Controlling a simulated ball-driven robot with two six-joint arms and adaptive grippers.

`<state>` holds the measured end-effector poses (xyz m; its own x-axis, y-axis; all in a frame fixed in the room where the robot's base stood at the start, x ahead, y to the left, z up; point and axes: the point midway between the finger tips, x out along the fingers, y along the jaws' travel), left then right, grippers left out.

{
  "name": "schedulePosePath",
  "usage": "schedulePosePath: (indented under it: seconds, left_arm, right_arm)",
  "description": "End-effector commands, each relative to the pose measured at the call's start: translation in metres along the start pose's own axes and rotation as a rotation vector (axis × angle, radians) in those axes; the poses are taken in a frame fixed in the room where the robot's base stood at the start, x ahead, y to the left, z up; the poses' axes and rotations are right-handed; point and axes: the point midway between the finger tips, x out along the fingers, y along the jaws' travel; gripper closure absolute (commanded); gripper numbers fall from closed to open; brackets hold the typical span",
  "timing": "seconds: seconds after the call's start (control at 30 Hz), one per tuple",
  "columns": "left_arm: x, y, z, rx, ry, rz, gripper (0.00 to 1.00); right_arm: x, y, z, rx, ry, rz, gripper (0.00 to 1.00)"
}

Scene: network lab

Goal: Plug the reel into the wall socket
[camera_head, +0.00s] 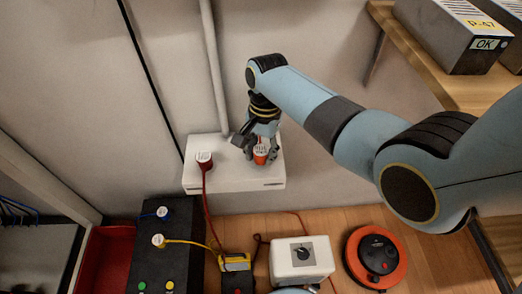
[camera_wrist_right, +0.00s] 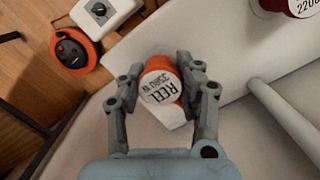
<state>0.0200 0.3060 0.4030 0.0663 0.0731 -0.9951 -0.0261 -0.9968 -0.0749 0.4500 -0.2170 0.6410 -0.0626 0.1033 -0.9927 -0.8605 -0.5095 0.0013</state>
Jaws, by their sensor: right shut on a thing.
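My right gripper (camera_head: 258,150) is shut on the reel plug (camera_head: 262,155), an orange plug with a white top. In the wrist view the right gripper (camera_wrist_right: 160,88) has a finger on each side of the plug (camera_wrist_right: 160,86), and its label reads REEL. The plug is at the right part of the white wall socket box (camera_head: 232,178); whether it is seated or just above cannot be told. A red plug (camera_head: 204,160) with a red cable sits at the box's left. The orange and black reel (camera_head: 375,258) lies on the floor.
A white box with a dark knob (camera_head: 301,258) stands left of the reel. A black box (camera_head: 165,250) with blue and yellow plugs and a yellow device (camera_head: 235,262) are further left. A wooden shelf (camera_head: 420,60) with grey boxes is at the upper right. A pipe (camera_head: 212,60) runs above the socket.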

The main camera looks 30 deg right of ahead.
Motion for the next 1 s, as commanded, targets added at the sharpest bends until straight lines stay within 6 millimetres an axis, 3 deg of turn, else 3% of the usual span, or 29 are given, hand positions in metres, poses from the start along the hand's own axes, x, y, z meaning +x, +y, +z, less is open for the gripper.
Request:
schedulePosePath:
  seconds: [1.0]
  left_arm:
    - [-0.0087, -0.0011, -0.0025, 0.0, 0.003, -0.001, 0.64]
  right_arm:
    - [-0.0016, -0.0004, -0.0001, 0.0, 0.0, -0.001, 0.95]
